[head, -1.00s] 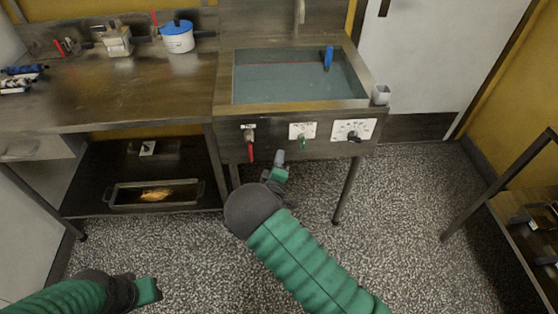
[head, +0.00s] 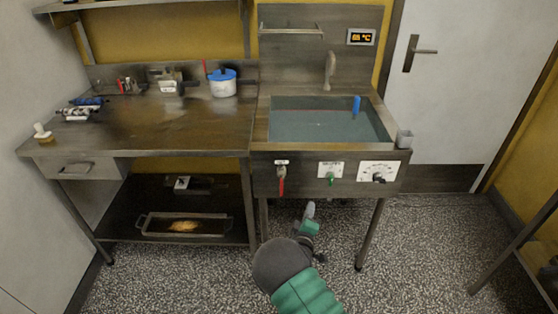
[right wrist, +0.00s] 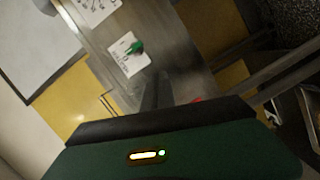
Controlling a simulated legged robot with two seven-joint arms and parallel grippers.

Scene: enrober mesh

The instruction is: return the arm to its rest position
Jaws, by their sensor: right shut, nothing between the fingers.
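My right arm comes up from the bottom of the head view, green and grey. Its gripper (head: 310,211) is shut and empty, below the front panel of the sink unit (head: 330,160) and apart from it. In the right wrist view the gripper's dark finger (right wrist: 155,92) shows in front of that panel. The green knob (right wrist: 136,47) and its white label are beyond it. My left gripper is not in the head view now.
The sink unit holds a water-filled basin (head: 330,127) with a blue item (head: 356,105) in it. A metal worktop (head: 150,130) adjoins it on the left. A shelf rack (head: 535,240) stands at right. The speckled floor (head: 420,250) between them is clear.

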